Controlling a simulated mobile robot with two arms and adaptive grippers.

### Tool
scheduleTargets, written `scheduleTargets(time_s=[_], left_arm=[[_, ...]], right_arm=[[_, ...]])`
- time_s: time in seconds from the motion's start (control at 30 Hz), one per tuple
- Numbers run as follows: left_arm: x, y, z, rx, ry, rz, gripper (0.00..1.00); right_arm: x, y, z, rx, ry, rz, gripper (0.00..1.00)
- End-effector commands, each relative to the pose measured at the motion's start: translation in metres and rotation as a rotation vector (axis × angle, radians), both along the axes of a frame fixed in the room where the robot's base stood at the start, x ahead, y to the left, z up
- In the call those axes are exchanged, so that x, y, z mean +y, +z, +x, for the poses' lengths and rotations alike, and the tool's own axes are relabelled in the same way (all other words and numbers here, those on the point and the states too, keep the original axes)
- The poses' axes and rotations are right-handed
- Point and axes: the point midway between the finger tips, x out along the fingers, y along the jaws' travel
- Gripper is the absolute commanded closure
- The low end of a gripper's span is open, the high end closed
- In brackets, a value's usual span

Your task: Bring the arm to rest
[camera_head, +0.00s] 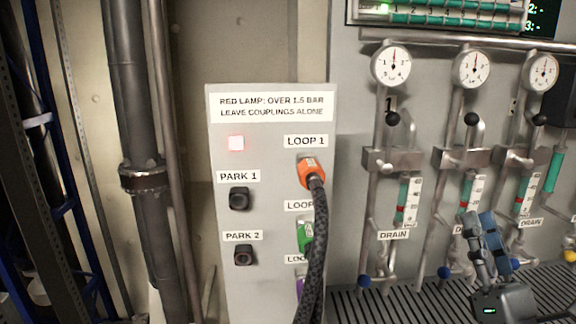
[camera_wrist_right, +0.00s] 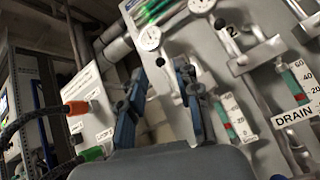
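My right gripper (camera_head: 478,218) is at the lower right of the head view, in front of the pipework and above the floor grating. Its two blue-grey fingers stand apart with nothing between them; the wrist view also shows the open fingers (camera_wrist_right: 160,70). My left gripper is not in view. An orange coupling (camera_head: 311,171) with a black braided hose (camera_head: 318,240) sits at the LOOP 1 port, away from my gripper. It also shows in the wrist view (camera_wrist_right: 76,108).
Gauges (camera_head: 391,64), valves and DRAIN pipes line the right wall around my right gripper.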

Motion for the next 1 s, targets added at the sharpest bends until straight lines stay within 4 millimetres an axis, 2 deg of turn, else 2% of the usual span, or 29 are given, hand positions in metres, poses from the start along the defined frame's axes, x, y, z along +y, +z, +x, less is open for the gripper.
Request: scheduleTargets(time_s=[0.27, 0.37, 0.47, 0.57, 0.67, 0.7, 0.8, 0.9, 1.0], left_arm=[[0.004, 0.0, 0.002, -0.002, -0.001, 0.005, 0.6], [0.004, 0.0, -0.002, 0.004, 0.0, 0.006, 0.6], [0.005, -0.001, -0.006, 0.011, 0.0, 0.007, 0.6], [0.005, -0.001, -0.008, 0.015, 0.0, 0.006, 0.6], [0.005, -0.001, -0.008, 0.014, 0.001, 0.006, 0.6], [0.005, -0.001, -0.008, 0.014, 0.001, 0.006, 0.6], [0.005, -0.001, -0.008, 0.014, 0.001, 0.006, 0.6], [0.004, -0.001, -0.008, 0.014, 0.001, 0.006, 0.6], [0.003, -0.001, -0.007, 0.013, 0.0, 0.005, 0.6]], right_arm=[[-0.024, -0.031, 0.001, 0.101, 0.101, 0.383, 0.67], [-0.034, -0.052, 0.002, 0.153, 0.144, 0.579, 0.67], [-0.044, -0.088, 0.003, 0.228, 0.188, 0.841, 0.67], [-0.048, -0.145, -0.001, 0.331, 0.214, 1.188, 0.67], [-0.039, -0.215, -0.015, 0.443, 0.19, 1.575, 0.67], [-0.032, -0.244, -0.025, 0.487, 0.162, 1.726, 0.67], [-0.008, -0.307, -0.057, 0.58, 0.05, 2.056, 0.67], [0.018, -0.353, -0.093, 0.648, -0.094, 2.303, 0.67], [0.042, -0.384, -0.129, 0.696, -0.247, 2.477, 0.67]])
